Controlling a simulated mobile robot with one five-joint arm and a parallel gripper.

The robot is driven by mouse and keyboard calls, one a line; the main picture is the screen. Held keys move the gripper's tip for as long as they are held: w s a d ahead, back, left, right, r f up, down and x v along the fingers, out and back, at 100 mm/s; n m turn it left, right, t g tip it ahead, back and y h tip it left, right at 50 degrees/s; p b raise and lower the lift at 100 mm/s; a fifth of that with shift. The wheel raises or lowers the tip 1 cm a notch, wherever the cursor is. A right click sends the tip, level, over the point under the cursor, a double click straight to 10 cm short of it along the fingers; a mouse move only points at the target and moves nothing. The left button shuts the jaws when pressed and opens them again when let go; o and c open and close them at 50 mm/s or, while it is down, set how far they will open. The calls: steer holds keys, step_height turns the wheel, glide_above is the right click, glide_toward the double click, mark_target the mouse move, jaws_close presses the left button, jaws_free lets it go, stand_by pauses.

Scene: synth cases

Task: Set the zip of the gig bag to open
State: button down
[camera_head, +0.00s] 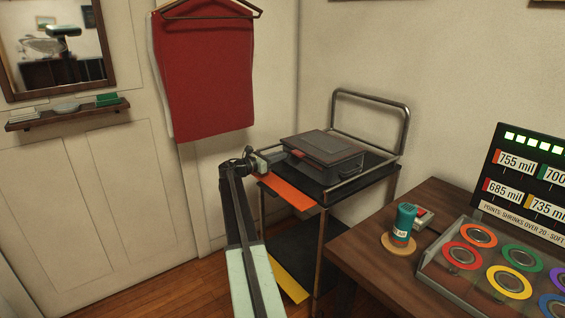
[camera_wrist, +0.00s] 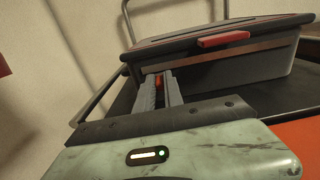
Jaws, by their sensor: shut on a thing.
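The gig bag (camera_head: 325,150) shows as a dark grey, box-like case with its lid down on top of a trolley. In the wrist view the bag (camera_wrist: 225,72) has a brownish band under the lid and a red tab (camera_wrist: 223,39) on the lid's front edge. My gripper (camera_head: 262,160) is at the bag's left end. In the wrist view my gripper (camera_wrist: 158,84) is shut on a small red piece, seemingly the zip pull (camera_wrist: 158,81), close against the bag's side. The fingers hide part of it, and I cannot tell how far along the zip it stands.
The black trolley (camera_head: 345,189) has a grey metal rail (camera_head: 372,97) and an orange strip (camera_head: 287,192) at its front edge. A wooden table (camera_head: 375,250) on the right holds a teal can (camera_head: 403,224) and a tray of coloured rings (camera_head: 455,275). A red cloth (camera_head: 207,75) hangs behind.

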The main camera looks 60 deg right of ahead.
steer(key=shift+w+d, duration=0.2)
steer(key=shift+w, duration=0.5)
steer(key=shift+w+d, duration=0.2)
steer(key=shift+w, duration=0.5)
steer(key=c, duration=1.4)
jaws_free()
steer(key=shift+a, duration=0.1)
steer(key=shift+c, duration=0.2)
steer(key=v, duration=0.7)
steer(key=shift+a, duration=0.35)
steer(key=shift+w, duration=0.15)
